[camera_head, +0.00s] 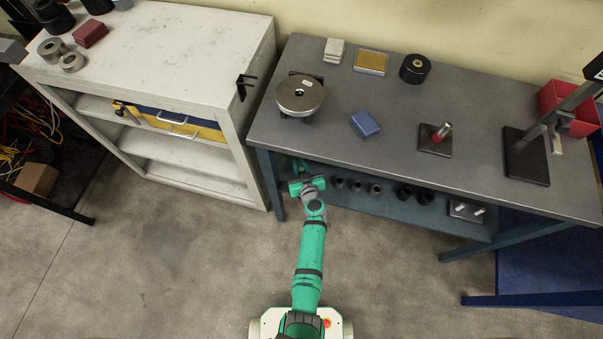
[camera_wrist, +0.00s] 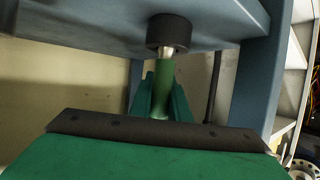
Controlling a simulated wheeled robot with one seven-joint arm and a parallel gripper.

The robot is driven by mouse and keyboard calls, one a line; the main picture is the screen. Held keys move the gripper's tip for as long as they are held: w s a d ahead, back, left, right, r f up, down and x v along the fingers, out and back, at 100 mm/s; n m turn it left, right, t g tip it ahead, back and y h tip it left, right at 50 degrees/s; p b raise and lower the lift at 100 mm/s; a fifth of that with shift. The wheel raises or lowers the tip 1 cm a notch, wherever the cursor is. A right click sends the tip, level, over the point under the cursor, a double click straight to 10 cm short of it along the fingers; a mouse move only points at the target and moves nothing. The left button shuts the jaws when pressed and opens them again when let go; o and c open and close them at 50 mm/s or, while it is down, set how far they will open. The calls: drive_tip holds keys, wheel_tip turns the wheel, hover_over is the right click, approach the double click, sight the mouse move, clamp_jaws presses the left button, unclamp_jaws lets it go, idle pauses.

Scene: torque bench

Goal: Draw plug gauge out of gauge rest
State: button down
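The plug gauge (camera_wrist: 161,90) has a green handle and a short bright metal neck. In the wrist view, which looks upside down, its neck meets the dark round gauge rest (camera_wrist: 169,33) on the bench's lower shelf. The neck shows between rest and handle; whether any of the gauge is still inside the rest cannot be seen. My green gripper (camera_wrist: 161,98) has a finger on each side of the handle, both appearing to touch it. In the head view my gripper (camera_head: 301,168) is at the shelf's left end, under the benchtop; the gauge is not clear there.
The benchtop (camera_head: 300,140) overhangs the lower shelf (camera_head: 400,213). A bench leg (camera_head: 270,183) stands close on the left. Several dark cups (camera_head: 404,193) line the shelf to the right. The white cabinet (camera_head: 258,90) stands left. Floor in front is clear.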

drive_tip(key=shift+r, duration=0.1)
idle(0.5)
wheel_tip(320, 180, up, 6)
idle(1.5)
idle(0.4)
